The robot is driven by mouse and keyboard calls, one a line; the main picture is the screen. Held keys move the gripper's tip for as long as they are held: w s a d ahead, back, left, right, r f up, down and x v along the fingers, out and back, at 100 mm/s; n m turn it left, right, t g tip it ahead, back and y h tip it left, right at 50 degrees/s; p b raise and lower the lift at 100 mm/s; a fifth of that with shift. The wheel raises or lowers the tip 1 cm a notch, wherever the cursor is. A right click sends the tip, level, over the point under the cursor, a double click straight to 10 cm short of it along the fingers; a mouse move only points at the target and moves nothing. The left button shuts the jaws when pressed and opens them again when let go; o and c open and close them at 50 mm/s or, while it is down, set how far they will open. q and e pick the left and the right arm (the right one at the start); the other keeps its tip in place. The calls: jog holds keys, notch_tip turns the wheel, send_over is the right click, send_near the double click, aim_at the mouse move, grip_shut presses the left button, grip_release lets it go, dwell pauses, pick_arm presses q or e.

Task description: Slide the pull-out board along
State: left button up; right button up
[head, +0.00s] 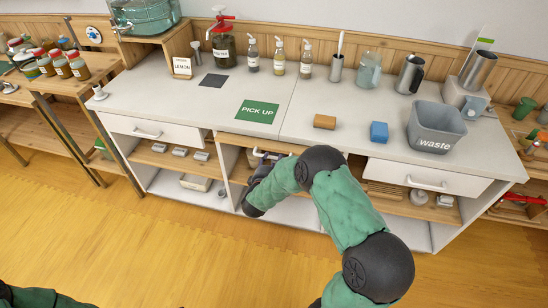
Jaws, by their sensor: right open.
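A light wooden board (232,141) shows under the middle of the white counter, between the two drawers. I take it for the pull-out board; how far it is out is hard to tell. A pale handle-like part (262,154) shows at its front, partly covered by my right arm. My right gripper (257,168) is at the front of this middle bay, close to that part. It is open, but its fingers are small and partly hidden by my forearm, so I cannot tell whether they touch anything. My left gripper is out of view; only a bit of my left arm shows at bottom left.
White drawers (150,131) and (424,179) flank the bay, with wooden shelves below. On the counter are a green PICK UP mat (257,111), a brown block (324,121), a blue block (379,132), a grey waste bin (436,127) and several bottles. The floor in front is clear.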

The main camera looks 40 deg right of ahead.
jog(key=v, duration=0.8)
jog(key=shift+s+a, duration=0.25)
jog(key=shift+r, duration=0.1)
